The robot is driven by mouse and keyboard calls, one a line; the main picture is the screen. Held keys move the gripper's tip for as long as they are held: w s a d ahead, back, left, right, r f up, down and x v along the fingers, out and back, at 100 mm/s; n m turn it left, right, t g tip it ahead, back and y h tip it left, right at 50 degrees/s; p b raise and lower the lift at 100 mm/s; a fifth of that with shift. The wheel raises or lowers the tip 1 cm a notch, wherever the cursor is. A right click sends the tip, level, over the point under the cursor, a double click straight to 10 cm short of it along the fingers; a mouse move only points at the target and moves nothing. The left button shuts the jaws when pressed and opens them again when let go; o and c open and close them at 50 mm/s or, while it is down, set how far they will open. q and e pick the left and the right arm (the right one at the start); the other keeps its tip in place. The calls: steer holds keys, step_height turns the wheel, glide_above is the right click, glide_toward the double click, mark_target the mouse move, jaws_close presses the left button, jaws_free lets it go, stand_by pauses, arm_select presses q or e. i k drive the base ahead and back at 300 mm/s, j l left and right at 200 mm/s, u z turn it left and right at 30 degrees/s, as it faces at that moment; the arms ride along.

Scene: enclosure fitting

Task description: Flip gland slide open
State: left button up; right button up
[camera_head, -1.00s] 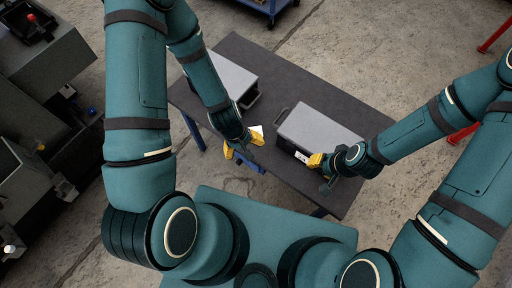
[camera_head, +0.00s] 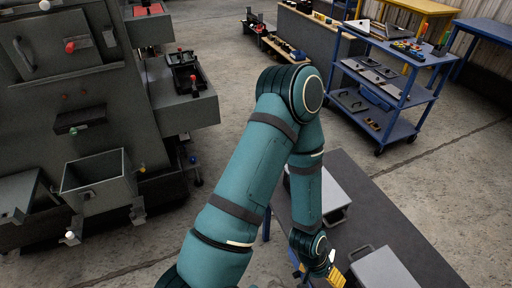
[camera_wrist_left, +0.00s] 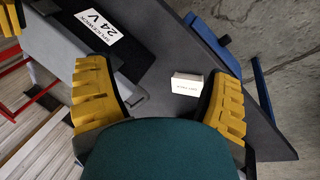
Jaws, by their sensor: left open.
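Two light grey enclosures stand on the dark table (camera_head: 400,230). The farther one (camera_head: 330,190) is partly behind my left arm, and the nearer one (camera_head: 382,272) is cut off by the bottom edge. In the left wrist view an enclosure's side carries a white "24 V" label (camera_wrist_left: 98,27). I cannot make out a gland slide. My left gripper (camera_wrist_left: 160,78) is open, its yellow fingers apart with nothing gripped. Part of a yellow finger, apparently my right gripper's (camera_wrist_left: 10,18), shows at the top left corner.
A blue trolley (camera_head: 395,75) with loaded shelves stands behind the table. A grey machine (camera_head: 75,60) with an open bin (camera_head: 98,182) fills the left. Concrete floor (camera_head: 230,70) lies clear between them.

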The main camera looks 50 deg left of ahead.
mark_target(85, 196)
steer(key=u, duration=3.15)
steer(key=i+j+u, duration=0.15)
steer(key=i, duration=0.3)
steer(key=i+j+u, duration=0.15)
steer(key=i+j, duration=0.2)
steer(key=i, duration=0.15)
